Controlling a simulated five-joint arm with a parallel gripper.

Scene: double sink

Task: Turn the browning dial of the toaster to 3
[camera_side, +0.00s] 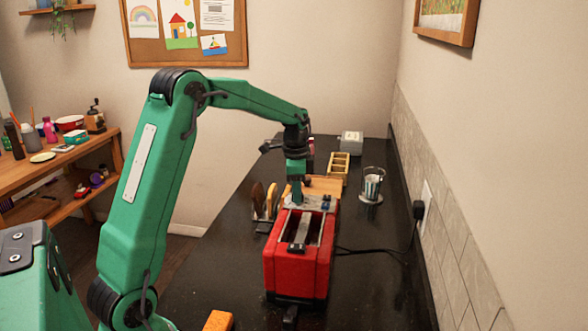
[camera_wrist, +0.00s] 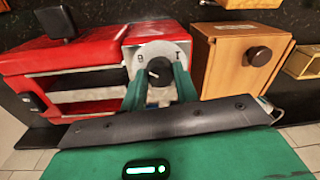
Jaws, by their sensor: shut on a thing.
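The red toaster (camera_side: 282,268) stands on the dark counter, slots up; it fills the left of the wrist view (camera_wrist: 75,55). Its grey-white end panel carries a round dial face (camera_wrist: 160,50) with a dark knob (camera_wrist: 159,68) in the middle. A few marks show near the rim of the face, but I cannot tell which number the knob points to. My gripper (camera_wrist: 160,78) has its two green fingers on either side of the knob, shut on it. In the side view my gripper (camera_side: 296,194) reaches down at the toaster's far end, and the knob is hidden.
A wooden box with a dark round knob (camera_wrist: 230,70) stands close beside the toaster's dial end. Racked discs (camera_side: 258,200) stand left of the toaster. A glass (camera_side: 372,183) stands to the right. A black cord (camera_side: 375,251) runs to a wall plug.

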